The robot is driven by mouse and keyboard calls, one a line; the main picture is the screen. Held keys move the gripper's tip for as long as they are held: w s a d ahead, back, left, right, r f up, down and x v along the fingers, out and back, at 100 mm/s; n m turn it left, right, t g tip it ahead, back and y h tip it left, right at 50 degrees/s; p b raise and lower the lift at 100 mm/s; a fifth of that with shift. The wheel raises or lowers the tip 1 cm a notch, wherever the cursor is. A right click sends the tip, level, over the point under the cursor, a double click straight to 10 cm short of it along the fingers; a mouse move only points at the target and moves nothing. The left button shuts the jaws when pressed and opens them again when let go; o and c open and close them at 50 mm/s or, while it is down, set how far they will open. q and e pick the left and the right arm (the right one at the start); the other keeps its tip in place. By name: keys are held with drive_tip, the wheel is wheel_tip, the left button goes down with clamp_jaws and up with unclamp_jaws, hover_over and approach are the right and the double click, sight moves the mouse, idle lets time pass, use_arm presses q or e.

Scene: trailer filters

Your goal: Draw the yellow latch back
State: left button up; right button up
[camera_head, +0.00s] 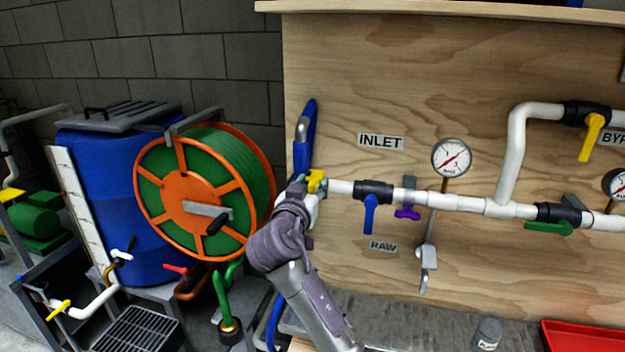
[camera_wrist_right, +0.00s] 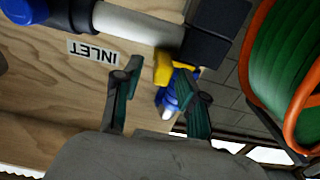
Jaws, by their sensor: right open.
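The yellow latch (camera_head: 316,181) sits at the left end of the white inlet pipe, beside the wooden panel's left edge. In the right wrist view the yellow latch (camera_wrist_right: 162,68) shows just beyond and between the fingertips, near the right finger. My right gripper (camera_head: 308,198) is at the pipe end, just below the latch, and partly hides the fitting there. In the right wrist view my right gripper (camera_wrist_right: 158,84) is open with nothing held between its fingers. Whether a finger touches the latch I cannot tell. My left gripper is not in view.
A blue-handled valve (camera_head: 370,208) is on the pipe to the right of the latch. An orange and green hose reel (camera_head: 190,190) stands close on the left. A blue and grey object (camera_head: 304,140) rises behind the gripper. A gauge (camera_head: 452,157) is farther right.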

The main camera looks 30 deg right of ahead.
drive_tip(key=shift+w+d, duration=0.4)
drive_tip(key=shift+d, duration=0.05)
clamp_jaws()
